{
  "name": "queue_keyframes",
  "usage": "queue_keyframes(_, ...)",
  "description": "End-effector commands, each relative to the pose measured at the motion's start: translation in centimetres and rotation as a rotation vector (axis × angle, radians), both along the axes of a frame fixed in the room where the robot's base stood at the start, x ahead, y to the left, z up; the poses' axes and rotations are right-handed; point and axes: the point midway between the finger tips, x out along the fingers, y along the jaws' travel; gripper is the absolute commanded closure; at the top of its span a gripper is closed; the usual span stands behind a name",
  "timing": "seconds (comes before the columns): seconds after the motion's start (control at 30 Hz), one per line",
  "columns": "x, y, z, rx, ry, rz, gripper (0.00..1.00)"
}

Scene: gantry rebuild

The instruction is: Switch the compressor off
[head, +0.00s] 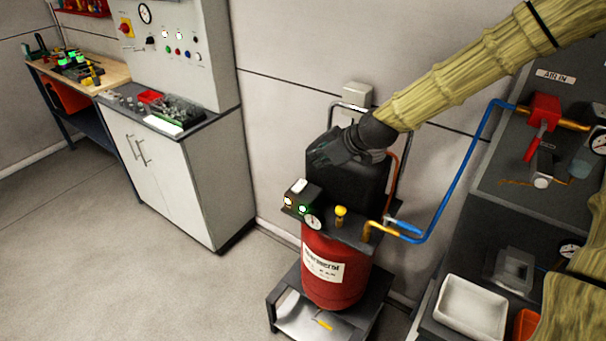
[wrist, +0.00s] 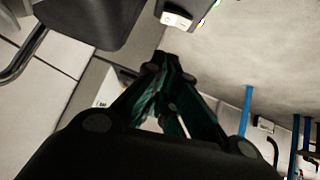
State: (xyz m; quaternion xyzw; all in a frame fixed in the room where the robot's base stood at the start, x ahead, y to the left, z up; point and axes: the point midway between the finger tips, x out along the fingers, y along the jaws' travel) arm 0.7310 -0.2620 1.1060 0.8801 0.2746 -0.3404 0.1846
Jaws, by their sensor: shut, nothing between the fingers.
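The compressor has a red tank (head: 332,268) with a label and a black housing (head: 352,185) above it. A dark switch box with a white rocker switch (head: 299,186) sits at its front left. A green lamp (head: 302,208) and an amber lamp (head: 288,201) glow on the box. In the wrist view the white rocker switch (wrist: 177,19) is at the top, just beyond my fingertips. My gripper (head: 318,158) is in front of the upper black housing, above and right of the switch. In the wrist view my gripper (wrist: 174,58) is shut and empty. It appears apart from the switch.
A pressure gauge (head: 313,222) and yellow knob (head: 341,211) sit beside the box. A blue hose (head: 462,170) rises at right to a panel with a red valve (head: 543,112). A white tray (head: 470,307) stands lower right. The floor at left is clear before a white cabinet (head: 170,180).

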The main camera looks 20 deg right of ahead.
Motion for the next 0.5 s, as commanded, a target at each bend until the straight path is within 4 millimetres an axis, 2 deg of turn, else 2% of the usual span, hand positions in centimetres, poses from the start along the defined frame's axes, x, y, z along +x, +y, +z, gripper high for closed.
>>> queue_keyframes(0.5,2.6,1.5,-2.9,0.0,0.001,0.001,1.0)
